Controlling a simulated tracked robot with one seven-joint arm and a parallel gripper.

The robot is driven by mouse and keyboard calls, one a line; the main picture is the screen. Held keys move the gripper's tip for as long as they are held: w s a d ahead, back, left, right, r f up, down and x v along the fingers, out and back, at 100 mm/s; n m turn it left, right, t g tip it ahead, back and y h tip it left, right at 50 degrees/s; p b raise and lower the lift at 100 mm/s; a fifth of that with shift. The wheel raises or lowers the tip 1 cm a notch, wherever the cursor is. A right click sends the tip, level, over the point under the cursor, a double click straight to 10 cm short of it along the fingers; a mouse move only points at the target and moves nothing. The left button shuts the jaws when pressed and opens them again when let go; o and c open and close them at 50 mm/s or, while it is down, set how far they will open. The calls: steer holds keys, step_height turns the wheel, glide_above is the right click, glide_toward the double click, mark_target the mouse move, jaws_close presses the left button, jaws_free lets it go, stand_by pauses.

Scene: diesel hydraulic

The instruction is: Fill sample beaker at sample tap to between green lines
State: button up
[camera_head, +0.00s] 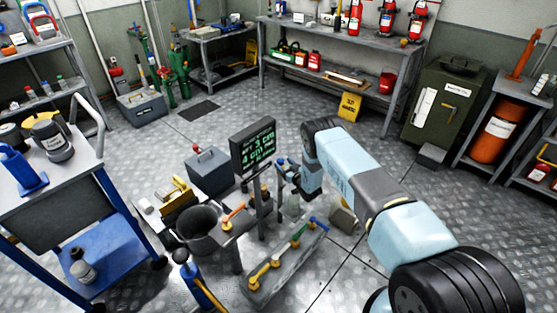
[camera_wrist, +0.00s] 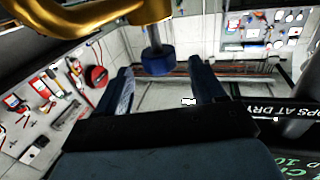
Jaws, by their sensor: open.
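My gripper (camera_head: 282,170) is at the end of my arm, close to the right side of a dark display board (camera_head: 253,147) with green text. In the wrist view my gripper (camera_wrist: 161,78) has its two dark fingers apart. A blue cylindrical knob (camera_wrist: 157,62) on a short stem shows in line with the gap between them; I see no contact. A gold curved pipe (camera_wrist: 75,20) crosses above it. In the head view a small pale, clear-looking vessel (camera_head: 293,204) stands below my gripper, perhaps the beaker. Its level and green lines cannot be made out.
A low bench (camera_head: 286,268) with coloured valve handles is in front. A dark bucket (camera_head: 201,228) and a grey box (camera_head: 210,170) stand left of it. A blue cart (camera_head: 112,243) is at left. Open floor lies behind the display, before the back workbench (camera_head: 340,43).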

steer(key=shift+x, duration=2.8)
steer(key=shift+c, duration=0.4)
steer(key=c, duration=0.9)
